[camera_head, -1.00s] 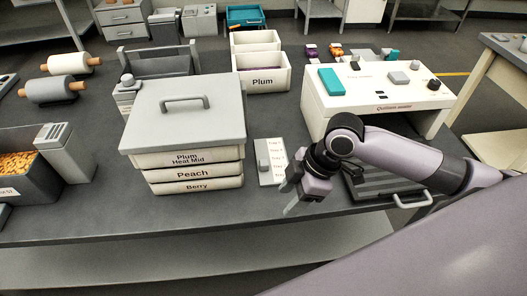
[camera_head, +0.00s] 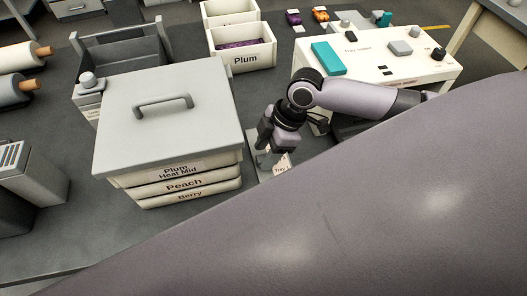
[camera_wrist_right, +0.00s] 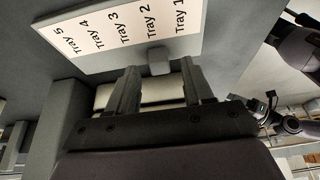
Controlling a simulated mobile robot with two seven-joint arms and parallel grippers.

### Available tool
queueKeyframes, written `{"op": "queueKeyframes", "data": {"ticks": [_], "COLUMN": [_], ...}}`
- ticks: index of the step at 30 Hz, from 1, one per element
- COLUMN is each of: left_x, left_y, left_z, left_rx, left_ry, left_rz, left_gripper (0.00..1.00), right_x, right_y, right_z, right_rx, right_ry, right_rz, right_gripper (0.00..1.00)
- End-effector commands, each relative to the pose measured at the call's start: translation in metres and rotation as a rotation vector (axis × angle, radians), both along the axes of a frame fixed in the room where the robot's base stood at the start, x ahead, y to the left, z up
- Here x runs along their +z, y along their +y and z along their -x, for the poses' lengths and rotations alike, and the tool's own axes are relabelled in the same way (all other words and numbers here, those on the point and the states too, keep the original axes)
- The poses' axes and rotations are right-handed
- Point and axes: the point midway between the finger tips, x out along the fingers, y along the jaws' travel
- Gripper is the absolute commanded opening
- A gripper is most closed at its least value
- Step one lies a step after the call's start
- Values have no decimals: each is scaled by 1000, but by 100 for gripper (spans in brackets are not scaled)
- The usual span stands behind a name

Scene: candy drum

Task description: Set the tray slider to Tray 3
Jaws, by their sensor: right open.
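The slider panel (camera_head: 283,168) is a pale plate beside the stacked drum trays in the head view, mostly hidden by my right gripper. In the right wrist view the plate (camera_wrist_right: 115,37) carries labels Tray 5 to Tray 1, left to right. Its grey slider knob (camera_wrist_right: 158,60) sits below the labels, nearest Tray 2 and Tray 1; the exact setting is unclear. My right gripper (camera_head: 262,150) is at the panel. In the wrist view its fingers (camera_wrist_right: 160,88) are open, with the knob just beyond the gap between their tips. Contact cannot be told. My left gripper is not in view.
The lidded stack of trays (camera_head: 172,115), labelled Plum, Peach and Berry, stands close left of my right gripper. The white control console (camera_head: 400,62) stands to the right. A Plum bin (camera_head: 243,57) is behind. My own large arm link covers the lower right.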

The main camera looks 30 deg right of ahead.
Motion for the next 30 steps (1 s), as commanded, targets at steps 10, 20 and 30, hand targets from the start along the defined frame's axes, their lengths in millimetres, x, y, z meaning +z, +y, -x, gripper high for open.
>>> {"op": "queueKeyframes", "data": {"ticks": [10, 20, 30], "left_x": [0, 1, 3], "left_y": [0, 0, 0], "left_z": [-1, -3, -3], "left_rx": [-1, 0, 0], "left_ry": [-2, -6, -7], "left_rz": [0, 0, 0], "left_gripper": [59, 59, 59], "right_x": [-12, -12, -12], "right_y": [5, 5, -1], "right_z": [-1, -1, -26], "right_rx": [1, 1, -2], "right_ry": [0, 0, -1], "right_rz": [1, 1, 1], "right_gripper": [51, 0, 0]}}
